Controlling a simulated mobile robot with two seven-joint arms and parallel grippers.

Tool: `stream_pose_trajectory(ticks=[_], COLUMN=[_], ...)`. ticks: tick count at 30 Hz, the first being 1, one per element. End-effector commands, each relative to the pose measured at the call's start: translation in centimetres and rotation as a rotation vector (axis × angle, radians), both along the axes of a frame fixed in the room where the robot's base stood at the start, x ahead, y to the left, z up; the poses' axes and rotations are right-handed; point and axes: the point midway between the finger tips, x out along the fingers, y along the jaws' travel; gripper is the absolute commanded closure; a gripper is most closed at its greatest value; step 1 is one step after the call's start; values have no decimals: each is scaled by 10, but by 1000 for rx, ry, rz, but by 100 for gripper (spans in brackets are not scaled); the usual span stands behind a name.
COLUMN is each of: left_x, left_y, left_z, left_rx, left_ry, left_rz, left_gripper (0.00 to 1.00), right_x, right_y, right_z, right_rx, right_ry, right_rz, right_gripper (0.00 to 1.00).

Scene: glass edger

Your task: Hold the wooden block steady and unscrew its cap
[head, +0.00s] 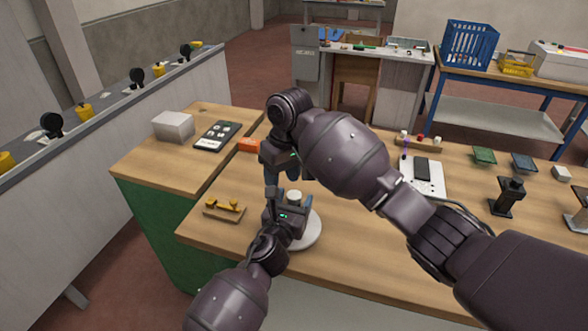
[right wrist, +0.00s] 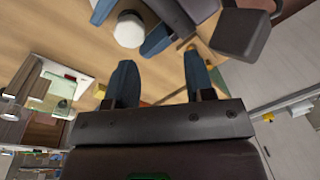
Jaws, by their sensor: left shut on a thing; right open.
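A white round cap (head: 294,196) shows between the fingers of my left gripper (head: 292,205), above a round white disc (head: 311,235) on the bench. My left gripper is shut on the block under the cap. The block's body is mostly hidden by the fingers. My right gripper (head: 281,176) is open and empty, pointing down above the cap and apart from it. In the right wrist view, the cap (right wrist: 130,29) lies between the left gripper's blue fingers, beyond the tips of my open right gripper (right wrist: 161,78).
A wooden holder with yellow pieces (head: 225,208) lies left of my left gripper. An orange block (head: 249,145) and a dark keypad panel (head: 216,136) lie farther back. A white device (head: 426,190) and a black stand (head: 507,197) are to the right. The front right bench is clear.

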Motion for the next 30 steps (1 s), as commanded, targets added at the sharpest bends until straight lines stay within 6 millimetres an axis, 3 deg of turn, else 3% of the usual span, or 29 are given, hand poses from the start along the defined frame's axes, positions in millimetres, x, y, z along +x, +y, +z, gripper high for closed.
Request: stream_pose_trajectory(ticks=[30], left_x=[0], left_y=[0], left_z=[0], left_rx=[0], left_ry=[1], left_rz=[0], left_gripper=[100], right_x=[10], right_y=[-18], right_z=[8], right_rx=[-71], right_ry=[99], right_rz=[-1494], right_gripper=[51])
